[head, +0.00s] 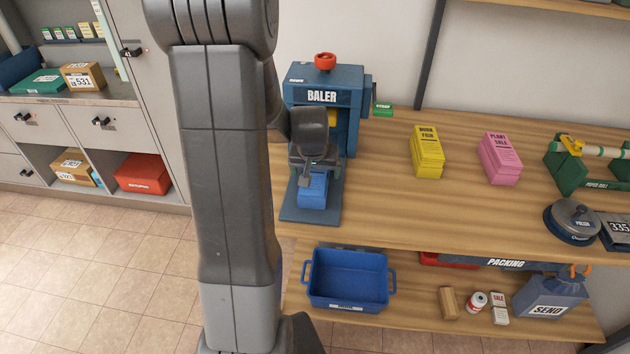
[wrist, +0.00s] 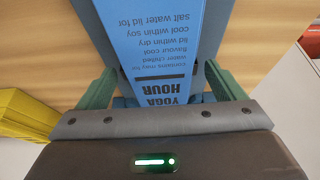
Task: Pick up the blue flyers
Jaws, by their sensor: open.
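The blue flyers (head: 312,191) are a bright blue stack lying on the dark blue plate (head: 330,213) at the front of the baler (head: 324,97). In the wrist view the stack (wrist: 155,40) shows the upside-down words "YOGA HOUR". My gripper (head: 309,172) is right above the stack and hides its rear part in the head view. In the wrist view my gripper (wrist: 160,88) is open, with one green finger on each side of the stack. I cannot tell whether the fingers touch it.
Yellow flyers (head: 427,153) and pink flyers (head: 499,158) stand to the right on the wooden counter (head: 420,215). The green holder (head: 572,165) and round blue-grey device (head: 572,221) are farther right. A blue bin (head: 346,276) sits on the lower shelf.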

